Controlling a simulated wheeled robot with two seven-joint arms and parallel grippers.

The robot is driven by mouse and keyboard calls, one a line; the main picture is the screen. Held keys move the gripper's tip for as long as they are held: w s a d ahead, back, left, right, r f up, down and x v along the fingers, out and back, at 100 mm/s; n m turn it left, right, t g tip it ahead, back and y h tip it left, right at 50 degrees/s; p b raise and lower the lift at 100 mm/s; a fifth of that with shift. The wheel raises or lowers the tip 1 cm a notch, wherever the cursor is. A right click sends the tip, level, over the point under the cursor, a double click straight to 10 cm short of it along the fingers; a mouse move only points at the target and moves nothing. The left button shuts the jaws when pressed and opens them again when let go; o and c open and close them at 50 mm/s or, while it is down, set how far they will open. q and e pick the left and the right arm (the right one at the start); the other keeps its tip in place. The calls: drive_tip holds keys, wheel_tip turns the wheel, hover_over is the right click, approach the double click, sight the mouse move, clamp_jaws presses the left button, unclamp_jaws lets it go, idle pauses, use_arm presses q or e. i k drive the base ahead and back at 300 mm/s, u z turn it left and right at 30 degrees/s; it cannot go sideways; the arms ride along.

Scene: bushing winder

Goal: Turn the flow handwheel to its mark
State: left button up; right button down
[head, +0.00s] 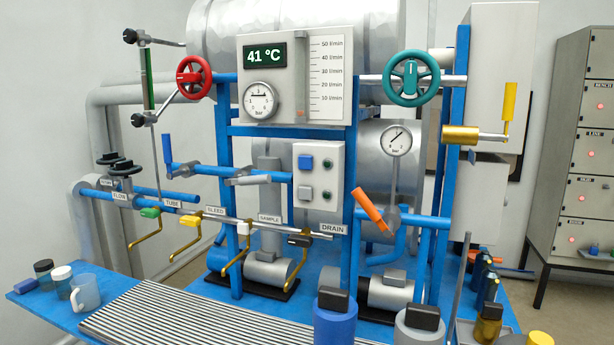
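A teal handwheel (411,78) is on a grey pipe at the upper right, just right of the l/min scale (328,75). A red handwheel (193,77) is at the upper left. An orange float (300,113) sits low in the tube beside the scale. Neither gripper is in view.
The panel display (265,55) reads 41 °C. Coloured lever valves (188,220) line a low pipe, and an orange lever (370,210) sticks out centrally. Black-topped canisters (335,325), a mug (85,293) and jars occupy the front. A ribbed grating (200,318) is bare.

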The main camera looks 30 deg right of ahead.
sight(125, 168)
drive_tip(key=u, duration=0.45)
drive_tip(key=i, duration=0.55)
drive_tip(key=u, duration=1)
drive_tip(key=i, duration=1.15)
drive_tip(key=z, duration=0.65)
drive_tip(key=i, duration=0.9)
drive_tip(key=z, duration=0.8)
